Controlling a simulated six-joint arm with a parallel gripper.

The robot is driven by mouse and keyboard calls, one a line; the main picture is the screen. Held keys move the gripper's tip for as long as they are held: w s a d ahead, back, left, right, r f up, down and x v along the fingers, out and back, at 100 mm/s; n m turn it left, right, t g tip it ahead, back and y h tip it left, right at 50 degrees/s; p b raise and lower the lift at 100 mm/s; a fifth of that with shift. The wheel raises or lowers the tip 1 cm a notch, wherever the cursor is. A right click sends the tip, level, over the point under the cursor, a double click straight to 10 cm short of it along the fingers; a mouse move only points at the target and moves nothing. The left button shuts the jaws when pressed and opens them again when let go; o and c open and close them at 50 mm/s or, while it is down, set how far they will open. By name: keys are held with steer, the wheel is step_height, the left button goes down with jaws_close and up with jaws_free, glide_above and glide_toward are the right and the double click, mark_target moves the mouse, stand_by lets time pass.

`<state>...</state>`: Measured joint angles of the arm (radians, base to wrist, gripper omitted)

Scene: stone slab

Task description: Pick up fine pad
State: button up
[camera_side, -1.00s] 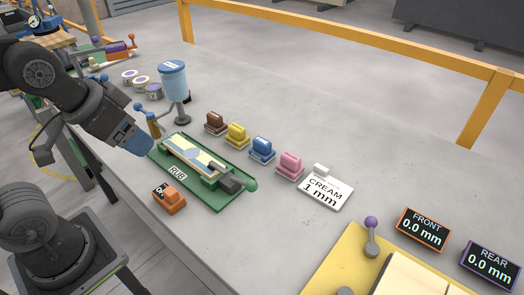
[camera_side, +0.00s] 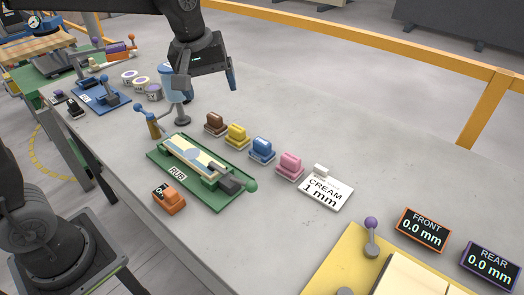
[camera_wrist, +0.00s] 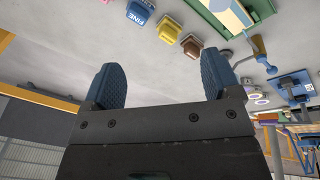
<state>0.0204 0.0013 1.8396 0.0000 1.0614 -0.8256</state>
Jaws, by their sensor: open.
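The fine pad is a blue block with a grip on top, lettered FINE in the wrist view (camera_wrist: 141,14), where it sits at the top edge. In the side view the blue pad (camera_side: 262,148) stands third in a row on the slab, between a yellow pad (camera_side: 236,133) and a pink pad (camera_side: 290,163). My gripper (camera_side: 206,88) is open and empty, raised above the slab to the left of and behind the pad row. In the wrist view its two blue fingers (camera_wrist: 162,68) are spread, well apart from the pads.
A brown pad (camera_side: 215,122) starts the row. A green RUB fixture (camera_side: 218,200) with a lever lies in front. A blue-topped container on a stand (camera_side: 182,119) is partly hidden behind my gripper. The slab behind the row is clear.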

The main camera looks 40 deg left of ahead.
steer(key=w+f+n+g, duration=0.2)
steer(key=w+f+n, duration=0.35)
steer(key=w, duration=0.45)
steer(key=n, duration=0.3)
glide_toward(262, 150)
steer(key=w+a+r, duration=0.1)
steer(key=w+r, duration=0.1)
steer(key=w, duration=0.1)
steer(key=shift+g, duration=0.4)
step_height(262, 150, down, 8)
steer(key=shift+a, duration=0.15)
steer(key=shift+s+f, duration=0.2)
steer(key=shift+f, duration=1.25)
steer(key=shift+s+f, duration=0.2)
steer(key=shift+f, duration=1.25)
steer(key=shift+c, duration=0.2)
steer(key=c, duration=1)
steer(key=shift+r, duration=0.1)
